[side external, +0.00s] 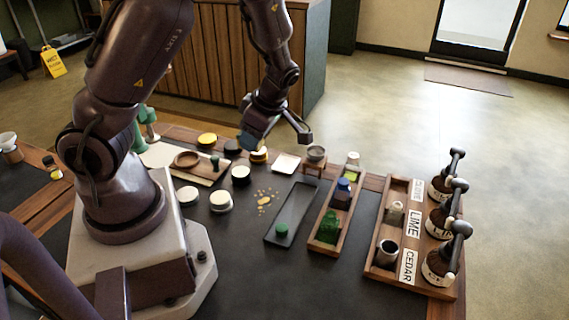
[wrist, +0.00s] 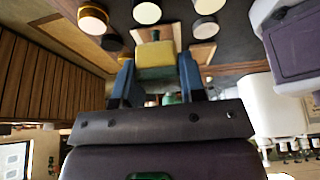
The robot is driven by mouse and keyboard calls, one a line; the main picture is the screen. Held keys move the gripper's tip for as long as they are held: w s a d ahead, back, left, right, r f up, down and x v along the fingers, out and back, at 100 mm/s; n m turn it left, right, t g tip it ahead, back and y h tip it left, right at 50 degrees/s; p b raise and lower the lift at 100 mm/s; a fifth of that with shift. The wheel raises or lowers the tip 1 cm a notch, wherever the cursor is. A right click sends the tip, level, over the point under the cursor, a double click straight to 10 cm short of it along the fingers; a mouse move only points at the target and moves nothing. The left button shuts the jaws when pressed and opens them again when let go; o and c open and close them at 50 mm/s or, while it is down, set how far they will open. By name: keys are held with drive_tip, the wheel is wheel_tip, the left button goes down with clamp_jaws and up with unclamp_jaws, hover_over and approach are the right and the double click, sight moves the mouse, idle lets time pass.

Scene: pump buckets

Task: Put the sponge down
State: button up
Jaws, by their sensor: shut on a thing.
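In the side external view my gripper (side external: 273,136) hangs above the back of the dark table, over several round jars. The sponge is hard to make out there. It appears to be held clear of the tabletop, but the gap below it cannot be judged.
A dark tray (side external: 303,200) holds a small green object (side external: 281,230). Yellowish crumbs (side external: 264,199) lie left of it. A narrow wooden bottle rack (side external: 318,240) and a labelled pump rack (side external: 376,226) stand to the right. A white square dish (side external: 286,163) lies near my gripper. The front middle is clear.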

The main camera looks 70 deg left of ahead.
drive_tip(key=w+a+f, duration=0.4)
drive_tip(key=w, duration=0.3)
hover_over(285, 164)
drive_tip(key=d, duration=0.1)
drive_tip(key=f, duration=0.4)
drive_tip(key=shift+w+d+f, duration=0.1)
drive_tip(key=shift+w+f, duration=0.1)
drive_tip(key=shift+f, duration=0.15)
drive_tip(key=shift+w+a+f, duration=0.2)
drive_tip(key=shift+w+f, duration=0.1)
drive_tip(key=shift+f, duration=1.65)
drive_tip(key=shift+f, duration=0.15)
drive_tip(key=o, duration=0.9)
